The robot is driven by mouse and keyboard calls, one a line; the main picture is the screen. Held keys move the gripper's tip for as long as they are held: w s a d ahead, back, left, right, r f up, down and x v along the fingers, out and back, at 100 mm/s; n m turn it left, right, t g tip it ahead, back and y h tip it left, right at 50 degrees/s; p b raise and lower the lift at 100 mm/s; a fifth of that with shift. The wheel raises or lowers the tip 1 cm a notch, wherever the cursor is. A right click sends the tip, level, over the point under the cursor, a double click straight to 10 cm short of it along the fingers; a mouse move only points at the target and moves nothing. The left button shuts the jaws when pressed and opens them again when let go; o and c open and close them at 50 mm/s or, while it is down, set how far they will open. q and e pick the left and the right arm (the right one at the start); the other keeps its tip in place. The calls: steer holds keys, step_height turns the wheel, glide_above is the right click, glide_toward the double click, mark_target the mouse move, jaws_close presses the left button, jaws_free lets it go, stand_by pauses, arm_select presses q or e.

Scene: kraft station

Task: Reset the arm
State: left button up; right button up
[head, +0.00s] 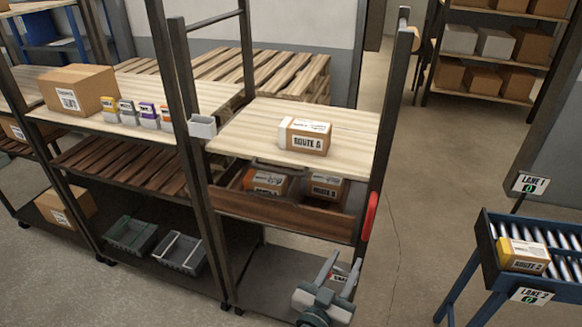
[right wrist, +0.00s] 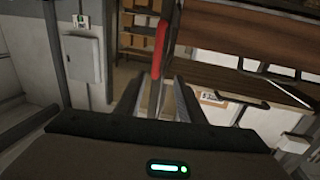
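My right gripper (head: 344,262) is low in front of the workbench with the drawer, near the bottom of the head view. Its two fingers stand apart with nothing held between them. In the right wrist view the fingers (right wrist: 160,80) also show a gap, with a red handle (right wrist: 160,48) beyond them. My left gripper is not in view. The bench drawer (head: 281,221) is pulled open and holds two boxes, one with an orange side (head: 267,181) and one brown (head: 325,186). A box marked ROUTE (head: 304,136) sits on the bench top.
Uprights (head: 199,150) frame the bench. A left shelf holds a carton (head: 77,90) and several small packs (head: 136,113), with grey bins (head: 181,253) below. A roller conveyor (head: 545,240) with a yellow-and-brown box (head: 523,255) stands right. Floor (head: 420,170) between is clear.

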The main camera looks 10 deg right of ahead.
steer(key=shift+f, duration=0.1)
steer(key=w+a+f+n+t+y+b, duration=0.15)
steer(key=a+f+n+y, duration=0.25)
steer(key=f, duration=0.7)
steer(key=a+f+n+t+y+b, duration=0.2)
steer(key=a+f+n+t+y, duration=0.15)
steer(key=f, duration=0.75)
steer(key=s+a+f+n+g+y+b, duration=0.1)
steer(key=s+a+f+n+g+y, duration=0.2)
steer(key=f, duration=0.7)
steer(key=s+f+n+g+y+b, duration=0.1)
steer(key=s+f+g+y, duration=0.3)
steer(key=f, duration=0.6)
steer(key=s+d+f+g+b, duration=0.2)
steer(key=s+d+f+g, duration=0.15)
steer(key=s+f, duration=1.45)
steer(key=s+d+f+g+h, duration=0.1)
steer(key=s+d+f+g, duration=0.2)
steer(key=s, duration=0.7)
steer(key=s+d+f+g+h+b, duration=0.1)
steer(key=s+d+f+g, duration=0.2)
steer(key=s, duration=0.8)
step_height(320, 180, down, 3)
steer(key=shift+s+d+f+g, duration=0.2)
steer(key=shift+d+g, duration=0.15)
steer(key=shift+d, duration=0.75)
steer(key=shift+a+m, duration=0.1)
steer(key=shift+m, duration=0.15)
